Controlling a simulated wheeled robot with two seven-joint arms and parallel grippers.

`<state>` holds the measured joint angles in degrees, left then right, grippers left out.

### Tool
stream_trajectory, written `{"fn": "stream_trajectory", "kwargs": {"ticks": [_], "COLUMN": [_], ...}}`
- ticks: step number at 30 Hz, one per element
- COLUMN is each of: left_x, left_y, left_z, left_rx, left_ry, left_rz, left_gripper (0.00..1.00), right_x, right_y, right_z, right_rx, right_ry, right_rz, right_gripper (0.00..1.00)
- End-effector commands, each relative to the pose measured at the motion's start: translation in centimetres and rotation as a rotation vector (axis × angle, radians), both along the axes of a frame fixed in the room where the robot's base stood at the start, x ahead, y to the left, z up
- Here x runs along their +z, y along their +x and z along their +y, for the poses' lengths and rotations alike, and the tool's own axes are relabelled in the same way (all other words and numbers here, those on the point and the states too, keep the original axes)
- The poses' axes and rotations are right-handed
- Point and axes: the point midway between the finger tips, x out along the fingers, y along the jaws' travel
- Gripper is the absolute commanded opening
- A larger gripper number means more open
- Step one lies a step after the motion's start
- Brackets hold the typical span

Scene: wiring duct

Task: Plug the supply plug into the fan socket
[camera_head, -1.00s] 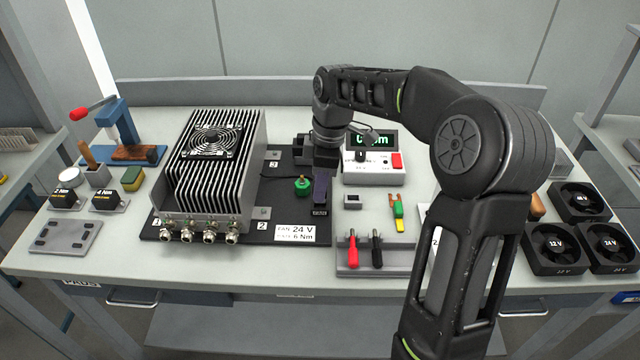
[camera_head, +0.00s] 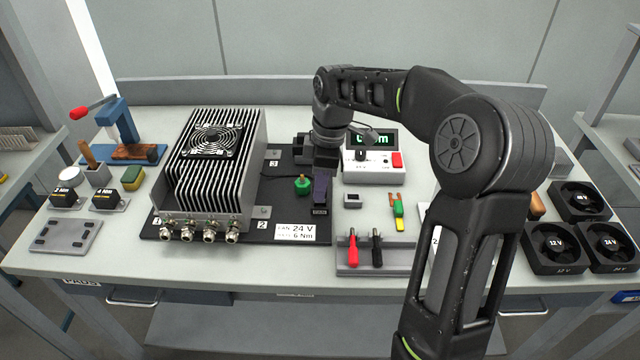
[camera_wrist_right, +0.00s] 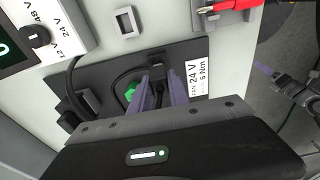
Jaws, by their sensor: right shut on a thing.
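My right gripper (camera_head: 320,188) points down over the right part of the black plate (camera_head: 265,228). In the right wrist view its purple fingers (camera_wrist_right: 164,92) are closed around a dark plug (camera_wrist_right: 159,88), mostly hidden between them. A small dark block (camera_wrist_right: 157,58), apparently the fan socket, lies at the fingertips near the plate's edge; it also shows in the head view (camera_head: 319,211). I cannot tell whether plug and block are joined. A black cable (camera_wrist_right: 122,80) curves over the plate. My left gripper is not in view.
A finned heat-sink box (camera_head: 205,185) with a fan grille stands left of my gripper. A green knob (camera_head: 303,186) is close to the fingers. A white meter unit (camera_head: 375,166) stands behind right, and a small grey holder (camera_head: 352,201) is at right.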

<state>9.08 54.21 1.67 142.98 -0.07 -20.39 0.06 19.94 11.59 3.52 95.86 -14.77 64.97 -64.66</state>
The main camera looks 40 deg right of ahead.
Motion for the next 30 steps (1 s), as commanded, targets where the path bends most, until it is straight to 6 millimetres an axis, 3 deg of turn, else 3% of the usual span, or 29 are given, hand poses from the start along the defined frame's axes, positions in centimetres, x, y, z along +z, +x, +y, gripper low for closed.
{"fn": "stream_trajectory", "kwargs": {"ticks": [30], "left_x": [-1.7], "left_y": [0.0], "left_z": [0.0], "left_rx": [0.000], "left_ry": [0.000], "left_rz": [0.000], "left_gripper": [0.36], "right_x": [-2.6], "right_y": [0.0], "right_z": [0.0], "right_rx": [0.000], "right_ry": [0.000], "right_rz": [0.002], "right_gripper": [0.00]}}
